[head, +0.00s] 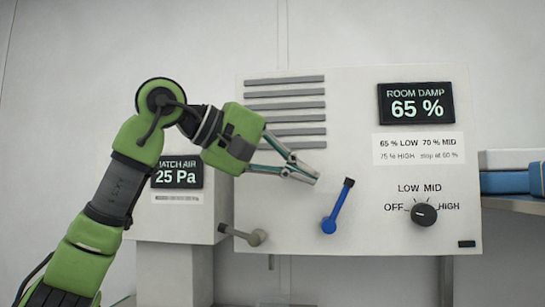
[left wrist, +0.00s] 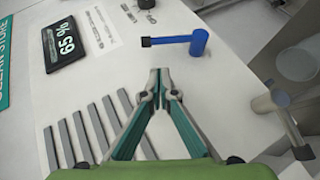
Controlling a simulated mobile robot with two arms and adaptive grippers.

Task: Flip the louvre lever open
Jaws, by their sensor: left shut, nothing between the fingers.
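A blue lever (head: 335,210) with a black tip is on the front of the white panel, leaning up and slightly right from its round pivot. It also shows in the left wrist view (left wrist: 178,40), just beyond the fingertips. A grey lever (head: 242,235) sits lower left on the panel, its arm pointing left; it shows at the right in the left wrist view (left wrist: 282,108). No label shows which one is the louvre lever. Grey louvre slats (head: 285,104) are at the panel's upper left. My left gripper (head: 316,180) is shut and empty, left of the blue lever's tip, apart from it.
A display reading 65 % (head: 416,104) and a dial (head: 424,214) marked OFF, LOW, MID, HIGH are on the panel's right. A smaller box with a 25 Pa display (head: 176,172) stands behind my left arm. A shelf with blue and white items (head: 510,180) is at far right.

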